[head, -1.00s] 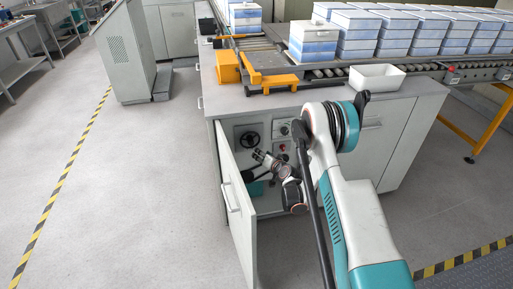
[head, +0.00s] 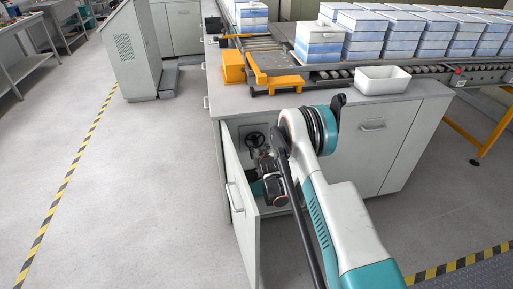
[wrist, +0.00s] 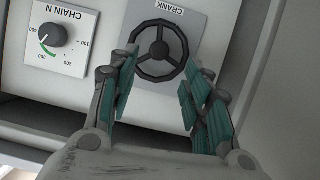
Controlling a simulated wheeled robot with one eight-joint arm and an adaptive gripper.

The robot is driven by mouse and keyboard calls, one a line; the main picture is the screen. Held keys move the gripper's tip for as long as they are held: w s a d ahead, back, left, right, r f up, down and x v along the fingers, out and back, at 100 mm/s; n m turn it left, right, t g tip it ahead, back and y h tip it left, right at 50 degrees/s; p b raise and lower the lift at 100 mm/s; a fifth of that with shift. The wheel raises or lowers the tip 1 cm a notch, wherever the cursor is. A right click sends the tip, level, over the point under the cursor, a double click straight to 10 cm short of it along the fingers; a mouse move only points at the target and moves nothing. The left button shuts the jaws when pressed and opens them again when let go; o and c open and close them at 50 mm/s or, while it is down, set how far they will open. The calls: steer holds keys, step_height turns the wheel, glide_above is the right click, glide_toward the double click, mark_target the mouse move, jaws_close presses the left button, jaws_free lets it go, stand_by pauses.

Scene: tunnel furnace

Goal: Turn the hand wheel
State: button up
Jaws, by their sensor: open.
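The hand wheel is a dark three-spoke wheel (wrist: 160,50) on a plate labelled CRANK, inside the open cabinet. In the head view the wheel (head: 254,139) shows on the back panel, just above my gripper (head: 264,163). In the wrist view my gripper (wrist: 158,88) is open, with its teal-padded fingers spread to the left and right of the wheel's lower part. The wheel lies between and beyond the fingertips. Nothing is held. I cannot tell whether a finger touches the rim.
A CHAIN N dial (wrist: 48,38) sits left of the wheel. The open cabinet door (head: 238,200) stands left of my arm, close to the gripper. The cabinet wall is on the right in the wrist view. A white tray (head: 382,85) stands on the counter above.

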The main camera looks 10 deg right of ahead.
mark_target(256, 144)
steer(key=b+x, duration=0.2)
steer(key=x, duration=0.6)
steer(key=shift+d, duration=0.1)
steer(key=c, duration=1.1)
